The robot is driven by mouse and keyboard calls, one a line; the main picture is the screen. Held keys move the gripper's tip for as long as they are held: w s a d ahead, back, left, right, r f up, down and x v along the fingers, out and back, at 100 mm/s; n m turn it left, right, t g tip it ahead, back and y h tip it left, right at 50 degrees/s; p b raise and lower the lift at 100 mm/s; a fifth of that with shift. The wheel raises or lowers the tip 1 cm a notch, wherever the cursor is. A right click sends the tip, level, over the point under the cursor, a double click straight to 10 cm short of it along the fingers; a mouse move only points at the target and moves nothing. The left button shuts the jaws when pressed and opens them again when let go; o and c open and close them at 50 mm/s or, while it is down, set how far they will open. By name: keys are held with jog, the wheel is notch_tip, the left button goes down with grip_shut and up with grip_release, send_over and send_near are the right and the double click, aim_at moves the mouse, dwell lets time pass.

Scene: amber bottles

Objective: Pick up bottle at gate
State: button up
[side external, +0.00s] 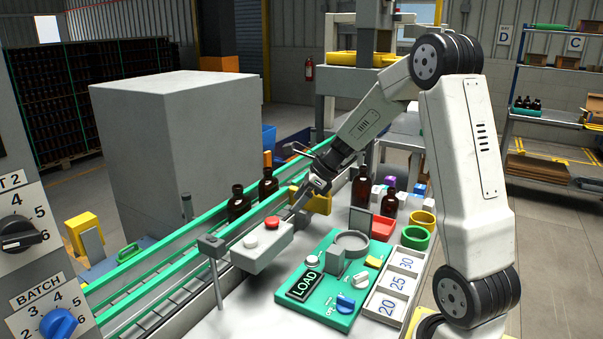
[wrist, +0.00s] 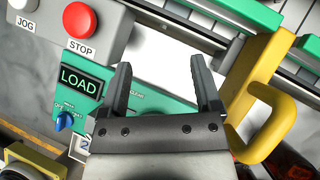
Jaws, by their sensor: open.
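My gripper (wrist: 162,82) is open and empty in the wrist view, with a pale surface and part of the green panel behind its fingers. In the side view my gripper (side external: 294,208) hangs low beside the conveyor, near a yellow bracket (side external: 318,202), which looks like the gate. The yellow bracket also shows right of the fingers in the wrist view (wrist: 268,120). Two dark amber bottles stand upright on the conveyor, one nearer (side external: 238,205) and one closer to the bracket (side external: 268,186). No bottle is between the fingers. A dark amber shape (wrist: 290,163) is cut off at the lower right.
A button box (side external: 262,248) with a red stop button and a green panel (side external: 318,308) reading LOAD stand close to my gripper. Two more bottles (side external: 361,187) (side external: 389,206) stand behind the panel. A numbered tray (side external: 378,308) and green ring (side external: 415,238) lie right.

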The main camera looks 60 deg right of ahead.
aim_at(269, 190)
jog(key=w+d+r+t, duration=0.1)
jog(key=d+r+t, duration=0.1)
jog(key=d, duration=0.1)
jog(key=w+d+r+t+y, duration=0.1)
jog(key=w+d+r+t, duration=0.1)
jog(key=d, duration=0.1)
jog(key=w+d+r+t+y, duration=0.1)
jog(key=w+d+r+t, duration=0.1)
jog(key=d, duration=0.1)
jog(key=shift+d+m, duration=0.15)
jog(key=shift+m, duration=0.15)
jog(key=x, duration=0.7)
jog(key=shift+x, duration=2.55)
jog(key=shift+s, duration=0.1)
grip_shut()
